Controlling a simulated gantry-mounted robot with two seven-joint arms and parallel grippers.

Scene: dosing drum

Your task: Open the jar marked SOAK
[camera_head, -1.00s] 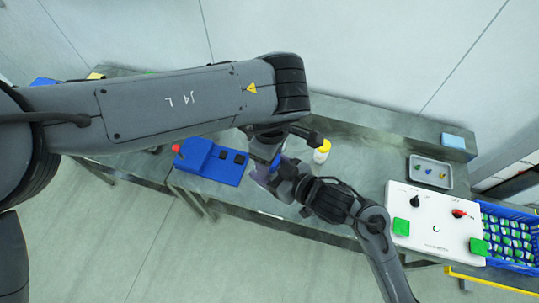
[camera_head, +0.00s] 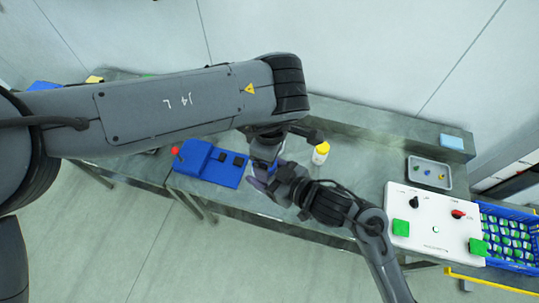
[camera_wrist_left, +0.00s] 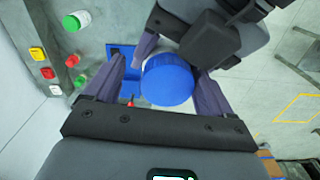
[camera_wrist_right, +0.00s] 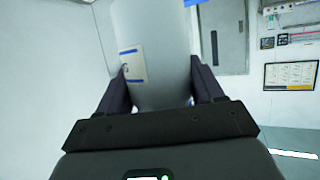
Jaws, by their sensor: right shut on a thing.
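A pale grey jar (camera_wrist_right: 155,55) with a partly visible label stands between my right gripper's fingers (camera_wrist_right: 160,88) in the right wrist view. I cannot read the label as SOAK. The right gripper is shut on the jar. Its round blue lid (camera_wrist_left: 168,80) faces the left wrist camera. My left gripper (camera_wrist_left: 160,85) has its fingers on either side of the lid, with a visible gap on the left, so it looks open. In the head view the two grippers meet above the bench front, and the arms largely hide the jar.
A blue box (camera_head: 210,163) with a red button stands left of the grippers. A yellow-capped bottle (camera_head: 320,154) stands close behind them. A white control panel (camera_head: 435,222), a grey tray (camera_head: 430,172) and a blue crate (camera_head: 510,238) are at the right. Bare bench lies between bottle and panel.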

